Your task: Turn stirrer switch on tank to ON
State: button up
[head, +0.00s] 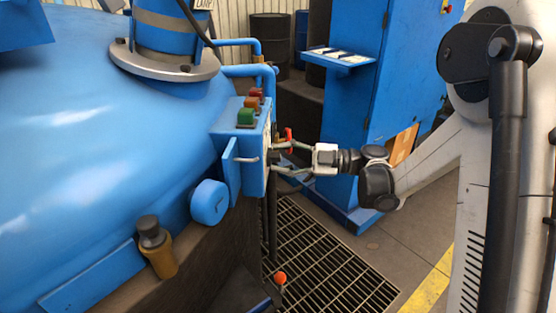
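The blue tank (90,120) fills the left of the head view. A blue control box (229,137) is mounted on its right side, with green, orange and red lamps or buttons (246,117) on top. A small red part (289,136) shows at the box's right face, just above my gripper's upper finger. I cannot tell if it is the stirrer switch; no ON marking is readable. My gripper (276,157) points left at that face. Its two fingers are spread apart, with the tips close to the box; contact cannot be told. The right face is seen at a steep angle and partly hidden.
A blue cabinet (350,110) with a small shelf (341,58) stands behind my gripper. A floor grate (320,255) lies below, with a yellow line (430,290) to the right.

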jog(key=shift+a, duration=0.35)
jog(key=shift+c, duration=0.2)
grip_shut()
